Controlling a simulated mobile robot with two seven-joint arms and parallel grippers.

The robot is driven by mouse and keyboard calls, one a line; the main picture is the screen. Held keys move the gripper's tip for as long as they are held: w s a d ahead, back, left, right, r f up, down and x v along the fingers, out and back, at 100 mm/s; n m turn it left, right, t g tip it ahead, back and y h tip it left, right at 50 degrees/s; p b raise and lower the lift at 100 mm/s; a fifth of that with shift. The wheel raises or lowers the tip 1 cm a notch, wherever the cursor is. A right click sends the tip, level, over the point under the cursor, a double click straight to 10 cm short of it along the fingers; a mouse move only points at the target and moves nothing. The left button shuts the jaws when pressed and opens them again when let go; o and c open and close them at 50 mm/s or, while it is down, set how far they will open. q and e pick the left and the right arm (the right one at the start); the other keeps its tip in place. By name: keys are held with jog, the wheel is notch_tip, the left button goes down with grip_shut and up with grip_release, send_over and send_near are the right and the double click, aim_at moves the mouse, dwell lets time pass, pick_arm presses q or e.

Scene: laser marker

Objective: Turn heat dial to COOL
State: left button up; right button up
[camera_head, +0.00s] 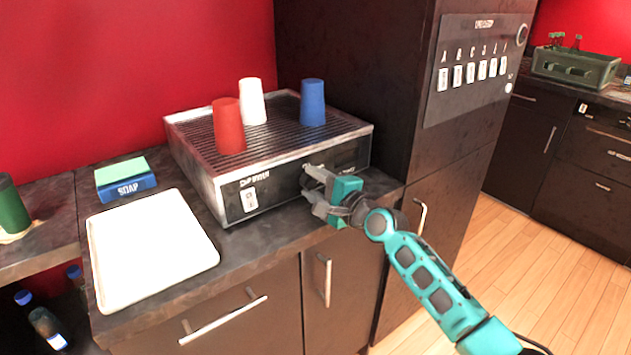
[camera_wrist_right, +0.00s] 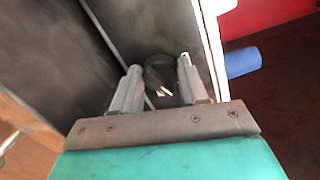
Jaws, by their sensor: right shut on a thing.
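The machine with a ribbed top (camera_head: 284,187) stands on the dark counter, its black front panel facing me. A white switch plate (camera_head: 249,199) is on the left of that panel. My right gripper (camera_head: 313,185) is at the right part of the panel and hides the dial in the head view. In the right wrist view, the round black dial (camera_wrist_right: 161,72) sits between the two fingers of my right gripper (camera_wrist_right: 160,84), which is shut on it. A small white mark shows on the dial; its setting and the label COOL cannot be read. My left gripper is not in view.
Red (camera_head: 229,126), white (camera_head: 252,101) and blue (camera_head: 312,102) cups stand on the machine. A white tray (camera_head: 150,246) and a soap box with a green sponge (camera_head: 122,170) are to its left. A tall dark cabinet (camera_head: 390,90) stands close on the right.

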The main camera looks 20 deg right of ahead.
jog(key=n+h+p, duration=0.1)
jog(key=n, duration=0.5)
jog(key=shift+f, duration=0.1)
jog(key=n+p, duration=0.1)
jog(key=n, duration=0.2)
jog(key=shift+n+h, duration=0.3)
jog(key=shift+n, duration=0.1)
jog(key=shift+f+n+t+p, duration=0.15)
jog(key=shift+n+t+p, duration=0.2)
jog(key=shift+n, duration=0.65)
jog(key=o, duration=1)
jog(key=shift+o, duration=0.2)
jog(key=v, duration=1.3)
jog(key=shift+p, duration=0.4)
